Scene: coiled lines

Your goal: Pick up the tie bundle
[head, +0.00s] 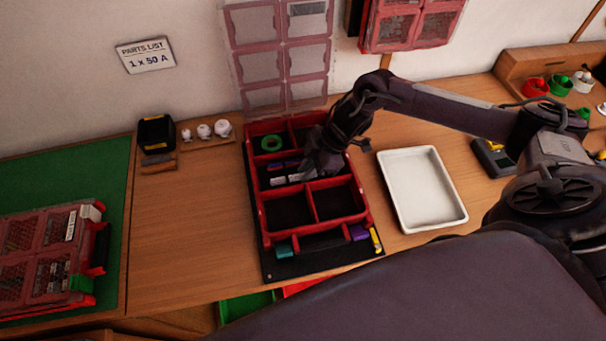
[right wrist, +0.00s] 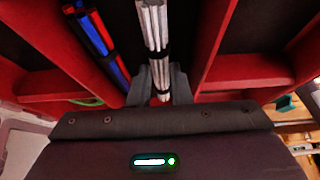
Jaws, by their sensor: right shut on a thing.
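The tie bundle, a pale grey-white bundle of thin strips with dark bands, shows in the right wrist view (right wrist: 154,22) and in the head view (head: 277,181). My right gripper (head: 308,174) reaches down into the red organizer box (head: 262,222), at its middle-left compartment. In the right wrist view the gripper's fingers (right wrist: 160,88) are shut on one end of the bundle. I cannot tell whether the bundle is clear of the compartment floor. A red and blue bundle (right wrist: 97,42) lies beside it. My left gripper is not in view.
The box's clear lid (head: 283,50) stands open at the back. A white tray (head: 461,217) stands to the right.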

